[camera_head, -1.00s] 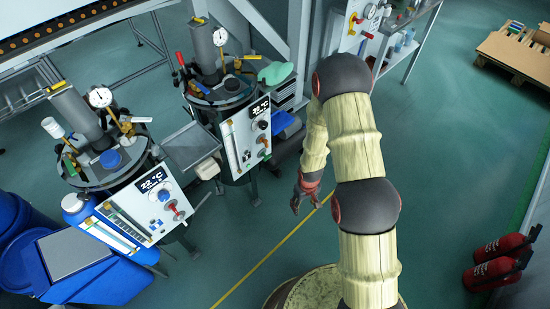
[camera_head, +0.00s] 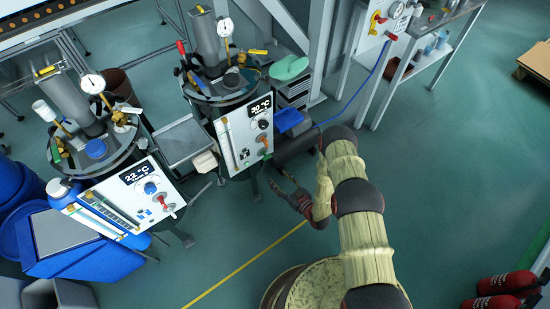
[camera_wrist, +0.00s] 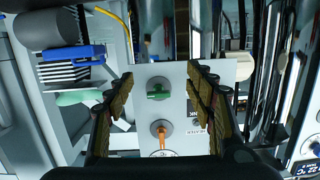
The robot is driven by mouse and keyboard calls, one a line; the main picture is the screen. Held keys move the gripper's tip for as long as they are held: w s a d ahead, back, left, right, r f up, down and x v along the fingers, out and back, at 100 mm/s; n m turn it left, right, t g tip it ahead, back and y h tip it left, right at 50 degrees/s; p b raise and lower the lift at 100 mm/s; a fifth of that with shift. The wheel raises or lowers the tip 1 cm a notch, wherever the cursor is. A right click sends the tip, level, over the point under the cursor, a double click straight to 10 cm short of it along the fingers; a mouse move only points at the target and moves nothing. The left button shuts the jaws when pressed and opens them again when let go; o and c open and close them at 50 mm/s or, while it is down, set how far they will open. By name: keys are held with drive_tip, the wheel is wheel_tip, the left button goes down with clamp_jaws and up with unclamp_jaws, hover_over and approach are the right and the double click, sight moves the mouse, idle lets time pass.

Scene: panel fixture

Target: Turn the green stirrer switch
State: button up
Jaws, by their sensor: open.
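The green stirrer switch (camera_wrist: 158,90) is on a light panel, straight ahead between my fingers in the wrist view. In the head view the green switch (camera_head: 267,155) is small, low on the right side of the right-hand vessel's panel (camera_head: 231,142). My gripper (camera_wrist: 160,77) is open and empty, with one finger on each side of the switch in the picture; the switch appears beyond the fingertips, and no contact shows. In the head view my gripper (camera_head: 280,190) is low, to the right of that panel.
An orange switch (camera_wrist: 161,134) is close to the green one on the same panel. A second vessel's panel (camera_head: 137,202) with a red-handled valve stands at left. Blue trays (camera_wrist: 72,53) and a green object (camera_wrist: 78,97) lie left in the wrist view.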

drive_tip(key=t, duration=0.2)
approach(265, 156)
drive_tip(key=d+f, duration=0.1)
drive_tip(key=f, duration=0.1)
drive_tip(key=r+b+x, duration=0.1)
drive_tip(key=b+x, duration=0.2)
drive_tip(key=x, duration=0.4)
drive_tip(key=shift+r+y, duration=0.15)
drive_tip(key=shift+y, duration=0.25)
drive_tip(key=shift+a, duration=0.15)
drive_tip(key=c, duration=0.4)
drive_tip(key=c, duration=0.7)
drive_tip(key=shift+c, duration=0.3)
